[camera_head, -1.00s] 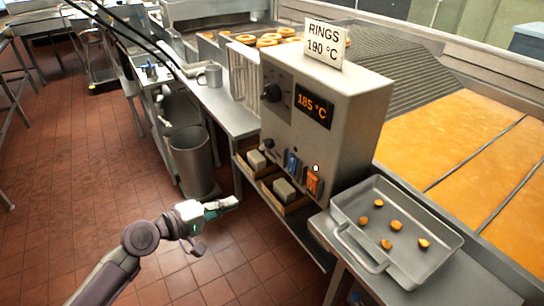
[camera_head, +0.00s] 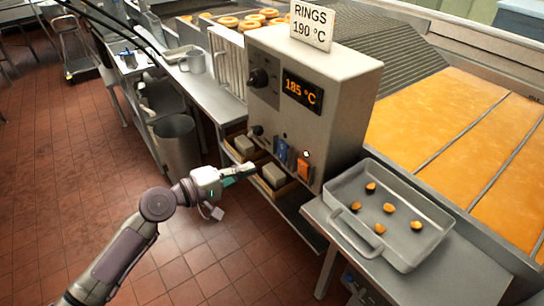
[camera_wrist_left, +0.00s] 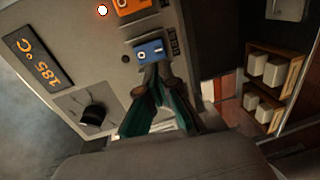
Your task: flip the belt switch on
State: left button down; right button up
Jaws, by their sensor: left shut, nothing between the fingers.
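The control box (camera_head: 345,85) carries a blue rocker switch (camera_head: 282,150) and an orange rocker switch (camera_head: 304,166) low on its front. I cannot read their labels, so I cannot tell which is the belt switch. In the left wrist view the blue switch (camera_wrist_left: 150,50) shows "I" and "O" marks, and the orange switch (camera_wrist_left: 130,4) is cut by the top edge. My left gripper (camera_head: 250,168) is shut and empty, pointing at the panel. Its fingertips (camera_wrist_left: 154,76) appear just short of the blue switch; contact is unclear. My right gripper is out of view.
Shelves with pale blocks (camera_head: 273,175) lie below the switches. A metal tray (camera_head: 405,250) stands right of the box. A lit lamp (camera_wrist_left: 102,10) is beside the orange switch.

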aim_at(280, 157)
pick_arm(q)
jog(key=p+x, duration=0.1)
jog(key=x, duration=0.5)
jog(key=shift+w+d, duration=0.15)
jog(key=shift+d, duration=0.05)
jog(key=shift+x, duration=0.75)
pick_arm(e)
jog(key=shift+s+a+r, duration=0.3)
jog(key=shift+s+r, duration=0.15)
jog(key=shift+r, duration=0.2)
pick_arm(q)
jog(key=shift+f, duration=0.1)
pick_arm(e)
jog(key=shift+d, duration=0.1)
